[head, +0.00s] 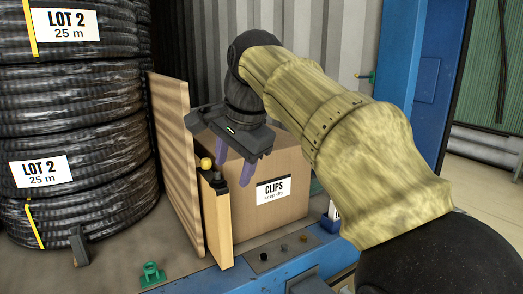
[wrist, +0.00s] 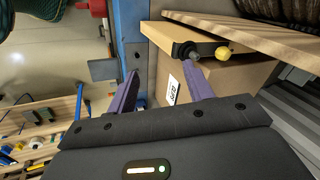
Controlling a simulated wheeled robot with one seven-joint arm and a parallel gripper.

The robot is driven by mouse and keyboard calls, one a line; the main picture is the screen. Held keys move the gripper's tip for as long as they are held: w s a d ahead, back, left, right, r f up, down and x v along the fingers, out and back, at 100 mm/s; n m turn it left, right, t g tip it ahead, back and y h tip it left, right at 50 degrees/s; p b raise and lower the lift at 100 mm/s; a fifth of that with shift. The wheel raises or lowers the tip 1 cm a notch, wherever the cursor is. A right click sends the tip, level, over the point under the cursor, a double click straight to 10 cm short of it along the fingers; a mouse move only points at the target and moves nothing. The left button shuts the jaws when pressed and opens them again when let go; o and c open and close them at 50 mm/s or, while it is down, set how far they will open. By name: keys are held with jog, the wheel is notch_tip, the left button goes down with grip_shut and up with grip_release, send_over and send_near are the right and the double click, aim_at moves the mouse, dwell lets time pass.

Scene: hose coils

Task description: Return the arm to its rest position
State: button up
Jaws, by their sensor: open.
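My gripper (head: 232,170) hangs in front of the cardboard box labelled CLIPS (head: 285,205) in the head view, with its purple fingers pointing down. In the wrist view my gripper (wrist: 160,98) shows its two purple fingers spread apart with nothing between them. My arm, in a yellowish sleeve, reaches in from the lower right. Left of the fingers, a narrow wooden bar (head: 217,222) carries a yellow ball knob (head: 206,163) and a dark knob. I cannot tell from the head view whether a finger touches the dark knob; in the wrist view they look apart.
A tall wooden board (head: 175,165) stands between the box and the stacked black hose coils (head: 80,130) labelled LOT 2. A green fitting (head: 151,274) lies near the blue edge (head: 250,270) in front. A blue door frame (head: 432,85) stands at the right.

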jog(key=d+f+n+h+b, duration=0.15)
jog(key=d+f, duration=0.45)
jog(key=f, duration=0.7)
jog(key=d+f+n+b, duration=0.3)
jog(key=d+f, duration=0.3)
jog(key=f, duration=0.7)
jog(key=s+d+f+n+b, duration=0.1)
jog(key=s+d+f, duration=0.1)
jog(key=s+f, duration=0.2)
jog(key=s+d+f+n+g+b, duration=0.1)
jog(key=s+d+f, duration=0.2)
jog(key=f, duration=0.5)
jog(key=s+d+f+n+h+b, duration=0.1)
jog(key=s+d+f, duration=0.2)
jog(key=s+f, duration=0.2)
notch_tip(320, 180, down, 2)
jog(key=shift+s+d+f+n, duration=0.1)
jog(key=shift+s+d+n, duration=0.15)
jog(key=shift+s+n, duration=0.1)
jog(key=shift+w, duration=0.1)
jog(key=shift+c, duration=1.6)
